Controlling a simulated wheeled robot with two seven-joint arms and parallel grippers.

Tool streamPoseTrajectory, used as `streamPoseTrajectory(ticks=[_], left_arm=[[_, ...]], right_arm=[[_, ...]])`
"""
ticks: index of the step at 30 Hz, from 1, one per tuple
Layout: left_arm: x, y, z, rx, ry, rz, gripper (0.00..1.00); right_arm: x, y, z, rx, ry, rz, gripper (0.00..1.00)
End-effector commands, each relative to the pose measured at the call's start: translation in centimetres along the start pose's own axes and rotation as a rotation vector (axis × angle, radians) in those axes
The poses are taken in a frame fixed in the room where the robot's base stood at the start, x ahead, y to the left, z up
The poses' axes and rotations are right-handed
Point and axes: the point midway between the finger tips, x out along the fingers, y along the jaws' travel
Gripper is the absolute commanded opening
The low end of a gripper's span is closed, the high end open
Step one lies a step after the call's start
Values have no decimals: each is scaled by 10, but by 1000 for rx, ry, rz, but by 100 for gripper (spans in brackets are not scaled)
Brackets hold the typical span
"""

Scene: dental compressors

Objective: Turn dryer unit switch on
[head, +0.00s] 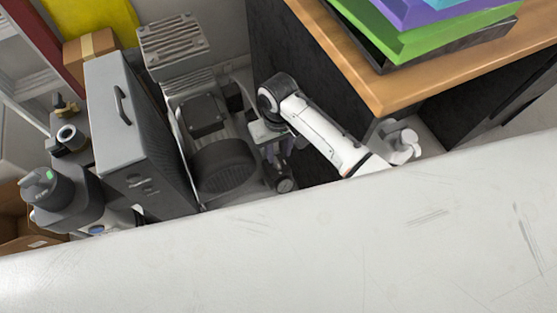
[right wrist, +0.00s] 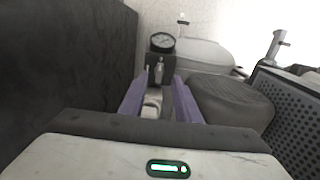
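My right gripper (head: 272,152) reaches down between the compressor and the dark cabinet side in the head view. In the right wrist view its two purple fingers (right wrist: 158,99) are apart, so it is open. A small metal fitting (right wrist: 159,72) shows between and beyond the fingertips, under a round gauge (right wrist: 161,42). A pale part lies between the fingers; I cannot tell whether they touch it. The gauge end (head: 285,185) also shows below the gripper in the head view. I cannot clearly make out the dryer unit's switch. My left gripper is not in view.
The grey compressor (head: 205,115) with its dark round cover (head: 224,166) stands left of the gripper. A grey cabinet with a handle (head: 113,85) stands further left. The wooden-topped desk (head: 345,45) is close on the right. A pale surface (head: 330,245) fills the foreground.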

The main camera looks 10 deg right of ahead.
Motion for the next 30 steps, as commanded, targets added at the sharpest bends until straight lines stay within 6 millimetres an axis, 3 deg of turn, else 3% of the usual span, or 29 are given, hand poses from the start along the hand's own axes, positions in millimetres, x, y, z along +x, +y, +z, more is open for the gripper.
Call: streamPoseTrajectory(ticks=[3,9,15,23,28,30], left_arm=[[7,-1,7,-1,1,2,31],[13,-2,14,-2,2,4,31],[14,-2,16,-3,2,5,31],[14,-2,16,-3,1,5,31],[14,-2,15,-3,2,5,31],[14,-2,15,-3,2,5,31]], right_arm=[[28,0,0,0,-2,0,30],[58,0,0,0,1,0,30],[70,0,0,-1,2,0,30],[70,0,0,-1,3,-1,30],[70,0,0,-1,3,-1,3],[70,0,0,-1,3,-1,0]])
